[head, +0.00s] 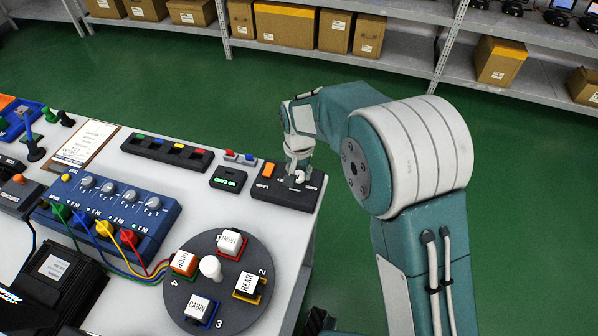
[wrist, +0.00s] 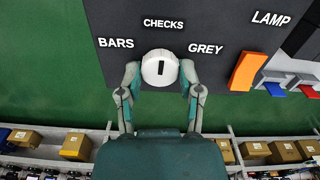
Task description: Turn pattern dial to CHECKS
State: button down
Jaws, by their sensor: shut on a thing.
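The pattern dial is a round white knob (wrist: 150,75) on a dark panel (wrist: 115,65), with BARS, CHECKS and GREY lettered around it in the wrist view. Its short black mark runs nearly up and down in that view, roughly in line with CHECKS; I cannot tell which end of the mark is the pointer. My gripper (wrist: 161,78) is shut on the dial, one finger on each side. In the head view the dial (head: 299,178) sits on the black box (head: 275,194) at the table's right corner, under my gripper (head: 299,170), which partly hides it.
An orange LAMP switch (wrist: 248,70) is on the same panel. A green-lit display (head: 229,180) stands left of the box, with a strip of coloured buttons (head: 168,151) beyond. A round turntable (head: 180,292) with labelled blocks is nearer. Green floor lies right of the table.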

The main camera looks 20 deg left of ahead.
aim_at(298, 174)
jog(key=shift+c, duration=1.3)
grip_release()
jog(key=shift+f, duration=0.2)
jog(key=shift+a, duration=0.15)
jog(key=shift+r, duration=0.15)
notch_tip(298, 174, up, 12)
jog(key=shift+w, duration=0.1)
